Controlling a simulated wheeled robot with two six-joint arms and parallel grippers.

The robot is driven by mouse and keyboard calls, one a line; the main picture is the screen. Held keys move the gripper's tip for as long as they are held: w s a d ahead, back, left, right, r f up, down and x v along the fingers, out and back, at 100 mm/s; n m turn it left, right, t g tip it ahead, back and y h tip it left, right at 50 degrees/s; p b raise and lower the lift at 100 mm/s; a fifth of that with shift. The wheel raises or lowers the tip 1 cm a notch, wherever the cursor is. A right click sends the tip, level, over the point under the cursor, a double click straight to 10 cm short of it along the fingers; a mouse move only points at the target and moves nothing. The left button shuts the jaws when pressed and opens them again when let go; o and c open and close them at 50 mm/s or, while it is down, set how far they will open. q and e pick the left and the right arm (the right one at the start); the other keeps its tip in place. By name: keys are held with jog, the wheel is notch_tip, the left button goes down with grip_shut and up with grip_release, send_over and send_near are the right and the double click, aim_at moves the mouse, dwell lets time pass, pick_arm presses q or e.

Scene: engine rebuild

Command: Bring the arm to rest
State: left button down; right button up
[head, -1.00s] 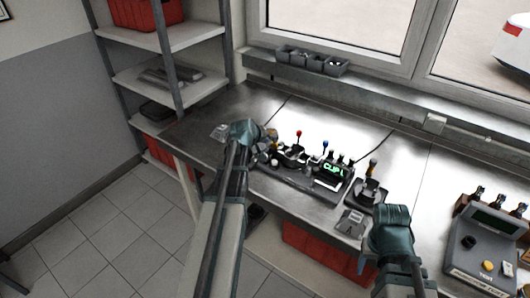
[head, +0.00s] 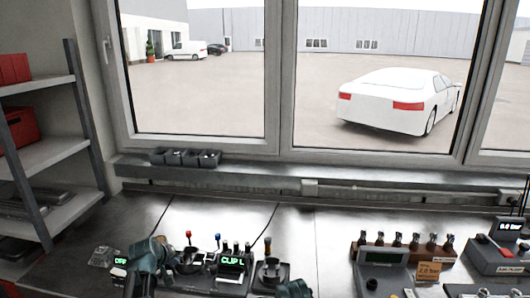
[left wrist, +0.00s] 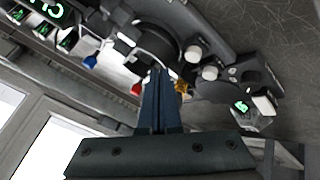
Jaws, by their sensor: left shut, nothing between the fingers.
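My left arm comes in at the lower left of the head view, and its wrist housing (head: 150,256) is above the bench beside the engine fixture. In the left wrist view my left gripper (left wrist: 158,75) has its two dark fingers together, with nothing between them. Its tips are in front of the fixture's round dark part, near a red knob (left wrist: 136,90) and a brass piece (left wrist: 181,87). I cannot tell whether they touch. My right arm's teal housing (head: 294,289) just shows at the bottom edge of the head view; its fingers are out of view.
The fixture with the green "CLIP L" display (head: 231,262) stands on the steel bench (head: 330,232). To the right are a grey console (head: 385,266), a row of upright tools and a second device (head: 497,258). Grey bins (head: 185,157) sit on the sill; a shelf (head: 45,155) stands left.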

pick_arm(q)
jog(key=s+d+f+m+g, duration=0.1)
jog(key=s+d, duration=0.2)
jog(key=d, duration=0.2)
jog(key=s+d+f+m+g, duration=0.1)
jog(key=s+d+m, duration=0.1)
jog(key=d, duration=0.4)
jog(key=s+d+f+m+g+h, duration=0.1)
jog(key=s+d+m, duration=0.1)
jog(key=d, duration=0.4)
jog(key=shift+s+d+f+g, duration=0.1)
jog(key=shift+s+g, duration=0.1)
jog(key=shift+s, duration=0.25)
jog(key=shift+s+d+f+g, duration=0.1)
jog(key=shift+s+g, duration=0.1)
jog(key=shift+s, duration=0.2)
jog(key=s+d+m+g+y, duration=0.1)
jog(key=s+d+m+g, duration=0.1)
jog(key=s+d, duration=0.3)
jog(key=s+d+f+m+g+y, duration=0.1)
jog(key=s+d+m, duration=0.4)
jog(key=s, duration=0.6)
jog(key=shift+s+d+f+g, duration=0.15)
jog(key=shift+s+d+g, duration=0.05)
jog(key=shift+d+g, duration=0.5)
